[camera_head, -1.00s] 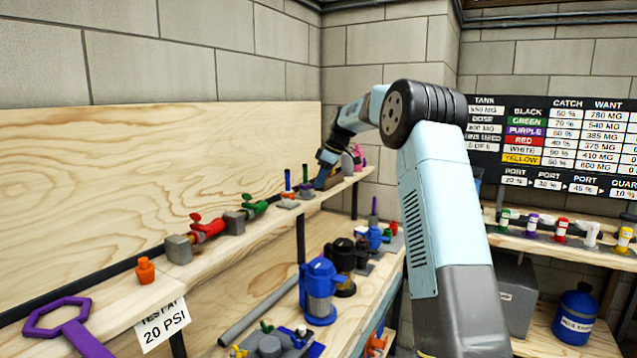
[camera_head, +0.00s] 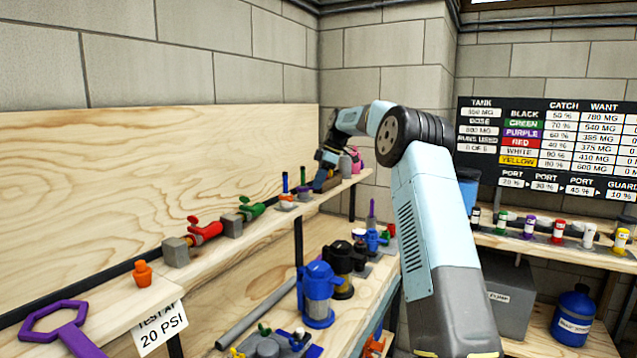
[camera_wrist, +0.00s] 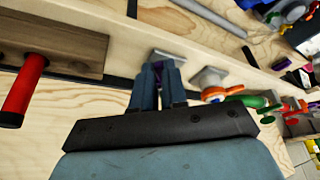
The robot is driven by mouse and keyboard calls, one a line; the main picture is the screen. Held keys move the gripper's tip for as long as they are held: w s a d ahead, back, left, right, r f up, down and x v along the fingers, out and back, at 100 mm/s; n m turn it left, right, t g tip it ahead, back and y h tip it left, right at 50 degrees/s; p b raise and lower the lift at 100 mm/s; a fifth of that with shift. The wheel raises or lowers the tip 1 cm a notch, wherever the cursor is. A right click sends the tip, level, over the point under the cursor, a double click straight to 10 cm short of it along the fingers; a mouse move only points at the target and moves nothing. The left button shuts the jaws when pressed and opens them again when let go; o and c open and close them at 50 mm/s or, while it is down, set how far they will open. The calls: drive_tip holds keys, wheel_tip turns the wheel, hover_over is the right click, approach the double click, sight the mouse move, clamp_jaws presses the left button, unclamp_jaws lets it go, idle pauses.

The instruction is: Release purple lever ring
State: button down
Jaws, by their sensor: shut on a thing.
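My gripper (camera_head: 322,180) is at the far end of the upper shelf in the head view, partly hidden by my own wrist. In the wrist view my gripper (camera_wrist: 160,88) has its two blue-grey fingers closed around a small purple piece (camera_wrist: 158,70), which looks like the purple lever ring. Most of it is hidden between the fingers. A grey base plate (camera_wrist: 171,57) shows just behind the fingertips; whether the purple piece touches it cannot be told. In the head view the purple piece cannot be made out.
An orange ring piece (camera_wrist: 214,93) sits close right of my fingers, with a green valve (camera_head: 250,208) and red valve (camera_head: 205,232) further along. A red handle (camera_wrist: 25,90) projects at left.

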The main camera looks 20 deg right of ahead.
drive_tip(key=shift+d, duration=0.1)
drive_tip(key=c, duration=1.2)
unclamp_jaws()
drive_tip(key=shift+o, duration=0.2)
drive_tip(key=v, duration=1.3)
drive_tip(key=shift+r, duration=0.3)
drive_tip(key=shift+d, duration=0.1)
